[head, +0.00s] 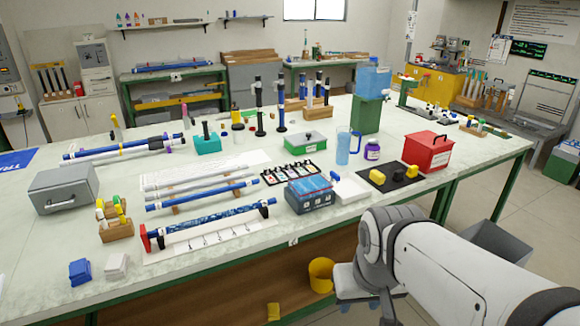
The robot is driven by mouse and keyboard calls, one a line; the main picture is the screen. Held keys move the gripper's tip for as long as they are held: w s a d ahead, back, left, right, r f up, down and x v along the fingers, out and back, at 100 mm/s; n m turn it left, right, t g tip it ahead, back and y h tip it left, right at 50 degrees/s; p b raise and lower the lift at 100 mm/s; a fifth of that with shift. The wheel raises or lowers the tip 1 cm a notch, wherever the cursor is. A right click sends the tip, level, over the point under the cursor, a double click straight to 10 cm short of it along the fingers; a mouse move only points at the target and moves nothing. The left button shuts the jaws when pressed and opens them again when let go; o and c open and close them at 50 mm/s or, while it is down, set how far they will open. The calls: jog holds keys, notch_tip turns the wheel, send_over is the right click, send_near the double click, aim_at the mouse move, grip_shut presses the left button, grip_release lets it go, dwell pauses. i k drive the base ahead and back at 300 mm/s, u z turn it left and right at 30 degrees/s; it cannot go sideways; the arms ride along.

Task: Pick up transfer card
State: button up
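Several small white cards with coloured marks lie in a black card tray (265,178) near the middle of the bench. The print is too small to tell which, if any, is the transfer card. A white pad (349,190) lies to the right of the blue box. My arm reaches in from the lower right. My gripper (356,300) is at the bench's front edge, to the right of and nearer than the cards, and apart from them. Its fingers are mostly hidden by the wrist, so its opening does not show.
The bench (240,250) is crowded. Near the cards stand a blue box (310,196), a green case (302,141), a blue jug (344,148) and a red box (428,152). Blue rods (205,225) lie left. A yellow bucket (321,274) is below. The bench's front strip is mostly clear.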

aim_at(297, 163)
jog(key=z, duration=0.5)
jog(key=i, duration=0.45)
jog(key=z, duration=0.45)
jog(key=i, duration=1.6)
jog(key=u, duration=0.65)
